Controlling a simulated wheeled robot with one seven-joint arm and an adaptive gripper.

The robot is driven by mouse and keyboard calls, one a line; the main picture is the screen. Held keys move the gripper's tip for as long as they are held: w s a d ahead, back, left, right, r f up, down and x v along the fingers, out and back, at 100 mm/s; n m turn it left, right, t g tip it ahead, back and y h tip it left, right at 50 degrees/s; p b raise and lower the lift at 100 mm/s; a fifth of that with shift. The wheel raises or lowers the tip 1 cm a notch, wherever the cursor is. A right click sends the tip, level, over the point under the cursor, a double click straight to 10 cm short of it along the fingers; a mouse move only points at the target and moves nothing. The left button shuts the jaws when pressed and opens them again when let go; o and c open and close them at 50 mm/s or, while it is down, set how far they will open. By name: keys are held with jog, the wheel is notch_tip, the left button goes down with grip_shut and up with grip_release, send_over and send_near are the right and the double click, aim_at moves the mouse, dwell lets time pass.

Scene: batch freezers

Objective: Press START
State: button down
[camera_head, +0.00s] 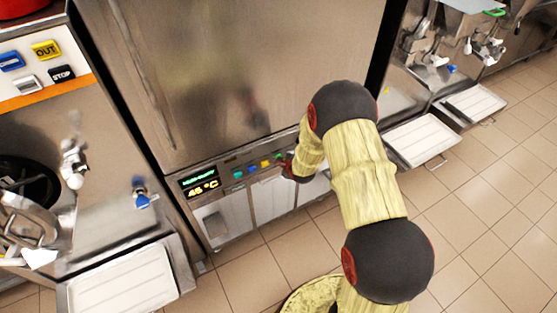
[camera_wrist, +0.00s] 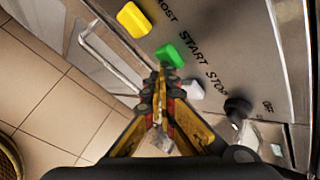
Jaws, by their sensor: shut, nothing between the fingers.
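The green button (camera_wrist: 170,55) sits beside the printed word START on a grey control panel (camera_wrist: 240,45) in the wrist view. My gripper (camera_wrist: 161,75) is shut and empty, its tips just below the green button in the picture. I cannot tell whether they touch it. A pale button (camera_wrist: 192,89) lies beside the word STOP, to the right of the tips. A yellow button (camera_wrist: 134,19) lies at upper left by a label ending in "OST". In the head view the green button (camera_head: 278,156) shows at the row's right end, and my arm hides the panel beyond it.
A dark knob (camera_wrist: 238,107) stands on the panel to the right of my gripper. A lit display (camera_head: 199,183) is left of the buttons. Machines with trays (camera_head: 423,138) flank the steel cabinet (camera_head: 230,70). Tiled floor (camera_head: 480,215) is open at lower right.

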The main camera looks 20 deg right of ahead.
jog(key=shift+s+p, duration=0.3)
jog(key=shift+s, duration=0.6)
jog(key=shift+d, duration=0.1)
jog(key=s, duration=0.1)
jog(key=s+p, duration=0.1)
jog(key=s, duration=0.3)
jog(key=shift+d, duration=0.25)
dwell(0.5)
